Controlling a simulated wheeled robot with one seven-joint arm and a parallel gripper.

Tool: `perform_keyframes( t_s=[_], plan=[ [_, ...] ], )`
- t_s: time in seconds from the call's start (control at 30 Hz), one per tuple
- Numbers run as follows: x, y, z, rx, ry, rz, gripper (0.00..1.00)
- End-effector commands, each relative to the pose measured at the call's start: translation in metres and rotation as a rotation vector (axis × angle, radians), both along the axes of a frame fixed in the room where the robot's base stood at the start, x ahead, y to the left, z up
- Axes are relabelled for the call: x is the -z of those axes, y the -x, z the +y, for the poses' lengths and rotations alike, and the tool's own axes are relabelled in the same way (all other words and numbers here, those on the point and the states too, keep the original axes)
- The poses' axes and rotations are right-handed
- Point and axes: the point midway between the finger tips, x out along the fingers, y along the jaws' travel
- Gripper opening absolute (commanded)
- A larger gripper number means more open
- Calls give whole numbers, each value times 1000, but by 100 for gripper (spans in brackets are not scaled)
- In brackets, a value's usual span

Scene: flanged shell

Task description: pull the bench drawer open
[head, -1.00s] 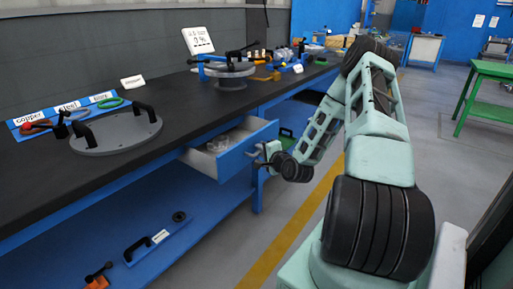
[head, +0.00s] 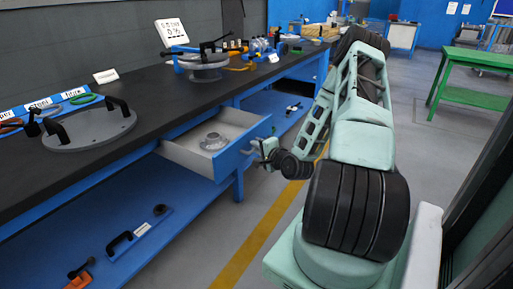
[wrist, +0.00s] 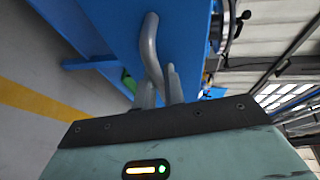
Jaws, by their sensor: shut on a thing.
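The bench drawer (head: 222,164) stands pulled out from under the dark bench top, with its blue front and pale inside showing. A clear flanged part (head: 213,141) lies in it. My gripper (head: 262,149) is at the drawer's front in the head view. In the wrist view my gripper's fingers (wrist: 162,88) are shut around the lower end of the grey bar handle (wrist: 149,40) on the blue drawer front. The exact contact at the fingertips is partly hidden.
The bench top (head: 150,95) carries a round grey plate with black handles (head: 88,124) and a clamped round fixture (head: 203,66). A lower blue shelf (head: 150,225) holds loose parts. Open floor with a yellow line (head: 245,250) lies right of the bench.

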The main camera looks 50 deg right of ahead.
Motion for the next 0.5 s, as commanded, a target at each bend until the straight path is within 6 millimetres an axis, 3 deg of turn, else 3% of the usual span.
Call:
perform_keyframes(
  t_s=[0.03, 0.07, 0.37, 0.5],
  plan=[
    [1, 0, 0, 0, -1, 2, 0],
    [1, 0, 0, 0, -1, 2, 19],
    [0, 1, 0, 0, 0, 1, 19],
    [-2, 11, 3, 1, 0, 2, 19]
  ],
)
